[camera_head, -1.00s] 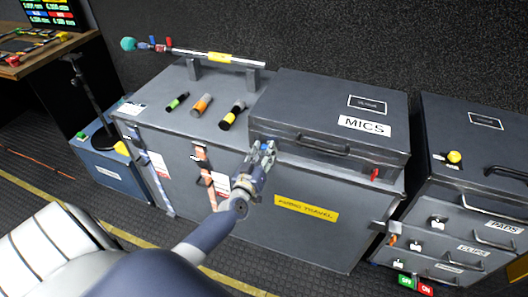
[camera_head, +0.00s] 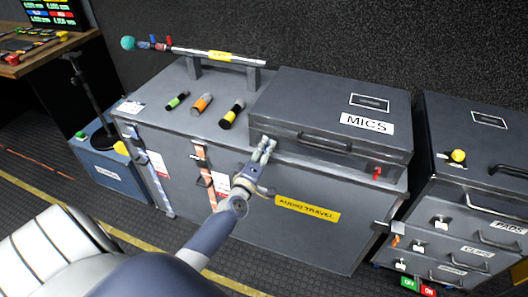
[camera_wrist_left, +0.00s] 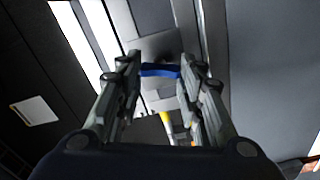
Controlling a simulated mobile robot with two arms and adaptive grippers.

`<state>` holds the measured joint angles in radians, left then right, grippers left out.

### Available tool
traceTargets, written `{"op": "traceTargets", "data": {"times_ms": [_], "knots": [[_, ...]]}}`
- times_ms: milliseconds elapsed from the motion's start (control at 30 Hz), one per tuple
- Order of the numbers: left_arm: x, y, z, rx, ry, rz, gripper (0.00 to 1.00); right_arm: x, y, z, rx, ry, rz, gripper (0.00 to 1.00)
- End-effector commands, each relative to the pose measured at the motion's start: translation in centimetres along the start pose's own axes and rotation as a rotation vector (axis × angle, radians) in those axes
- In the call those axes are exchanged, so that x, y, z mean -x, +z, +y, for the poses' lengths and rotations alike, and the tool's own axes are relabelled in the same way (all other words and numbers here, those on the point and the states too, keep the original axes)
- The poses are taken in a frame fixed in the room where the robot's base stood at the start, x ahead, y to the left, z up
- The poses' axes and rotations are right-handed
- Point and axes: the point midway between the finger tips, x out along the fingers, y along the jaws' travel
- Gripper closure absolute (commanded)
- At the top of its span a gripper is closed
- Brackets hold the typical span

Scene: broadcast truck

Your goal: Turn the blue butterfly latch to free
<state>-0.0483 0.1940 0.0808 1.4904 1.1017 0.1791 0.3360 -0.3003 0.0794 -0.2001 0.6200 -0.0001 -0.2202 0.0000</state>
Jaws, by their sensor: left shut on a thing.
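The blue butterfly latch (camera_wrist_left: 160,70) shows in the left wrist view as a small blue bar between the fingers of my left gripper (camera_wrist_left: 160,78). My left gripper is shut on it. In the head view my left gripper (camera_head: 264,146) is at the front left of the MICS case (camera_head: 310,100), just under its lid. The fingers cover the latch there, so its turn angle cannot be told. My right gripper is not in view.
A red latch (camera_head: 377,173) sits at the front right of the MICS case. Below is the AUDIO TRAVEL trunk (camera_head: 310,240), with several cylinders on its top left and a rod behind them. A drawer case (camera_head: 470,150) stands right. The floor in front is clear.

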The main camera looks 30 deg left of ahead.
Motion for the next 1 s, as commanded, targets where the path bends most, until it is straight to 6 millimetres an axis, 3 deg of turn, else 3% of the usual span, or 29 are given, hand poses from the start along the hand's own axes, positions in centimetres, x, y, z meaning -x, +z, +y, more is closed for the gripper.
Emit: {"op": "traceTargets", "data": {"times_ms": [400,967,1000], "knots": [[0.02,0.02,-0.14,0.205,-0.001,0.001,0.89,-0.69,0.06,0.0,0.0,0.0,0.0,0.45],[0.03,-0.01,-0.14,0.236,-0.001,0.001,0.89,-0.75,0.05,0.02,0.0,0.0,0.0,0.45],[0.03,-0.01,-0.14,0.236,-0.001,0.001,0.63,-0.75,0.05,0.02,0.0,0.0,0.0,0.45]]}}
